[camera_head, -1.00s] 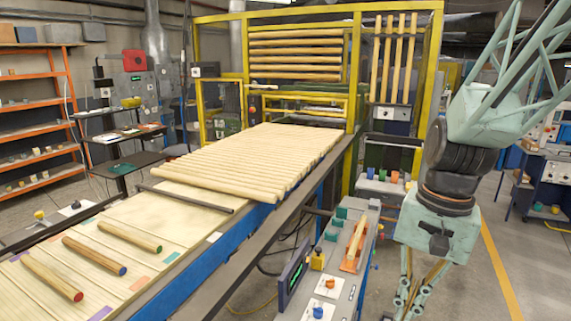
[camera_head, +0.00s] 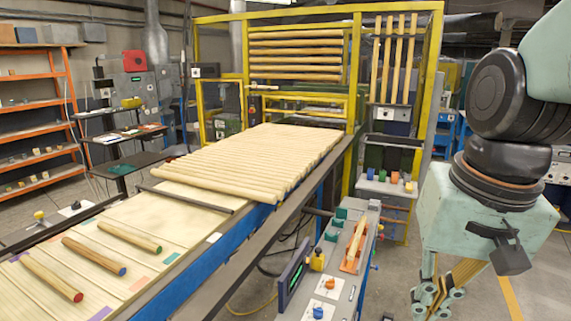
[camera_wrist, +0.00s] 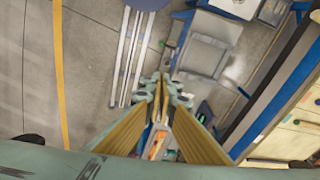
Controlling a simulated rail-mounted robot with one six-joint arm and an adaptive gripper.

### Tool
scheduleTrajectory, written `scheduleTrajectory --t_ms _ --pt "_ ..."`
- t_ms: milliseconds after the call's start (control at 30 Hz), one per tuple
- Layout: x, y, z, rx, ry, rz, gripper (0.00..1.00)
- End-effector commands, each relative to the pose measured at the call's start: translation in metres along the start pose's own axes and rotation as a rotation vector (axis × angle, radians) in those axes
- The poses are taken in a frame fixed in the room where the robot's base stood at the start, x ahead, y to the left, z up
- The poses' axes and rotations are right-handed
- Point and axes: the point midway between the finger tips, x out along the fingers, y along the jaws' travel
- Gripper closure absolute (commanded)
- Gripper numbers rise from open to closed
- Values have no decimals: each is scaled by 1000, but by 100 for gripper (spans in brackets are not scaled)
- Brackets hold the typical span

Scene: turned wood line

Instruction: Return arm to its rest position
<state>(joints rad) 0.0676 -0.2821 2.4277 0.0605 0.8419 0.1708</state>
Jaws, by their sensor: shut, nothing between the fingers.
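My gripper (camera_wrist: 162,82) points down in the wrist view, its two yellow-lined fingers meeting at the tips with nothing between them. In the head view my arm hangs at the right side, in front of the aisle floor.
The conveyor (camera_head: 225,250) on the left carries several pale rods and, nearer, three rods with coloured ends. A yellow-framed machine (camera_head: 350,110) stands behind. An orange holder (camera_head: 352,262) with a wooden piece sits on the console. Floor with a yellow line (camera_wrist: 60,75) is clear.

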Motion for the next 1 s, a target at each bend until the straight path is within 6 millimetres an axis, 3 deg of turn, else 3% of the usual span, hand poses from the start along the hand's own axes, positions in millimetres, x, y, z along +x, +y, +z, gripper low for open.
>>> scheduleTrajectory --t_ms 600,1000 --pt "-46 7 55 -190 128 2 100" --pt "-61 13 80 -274 185 9 100"
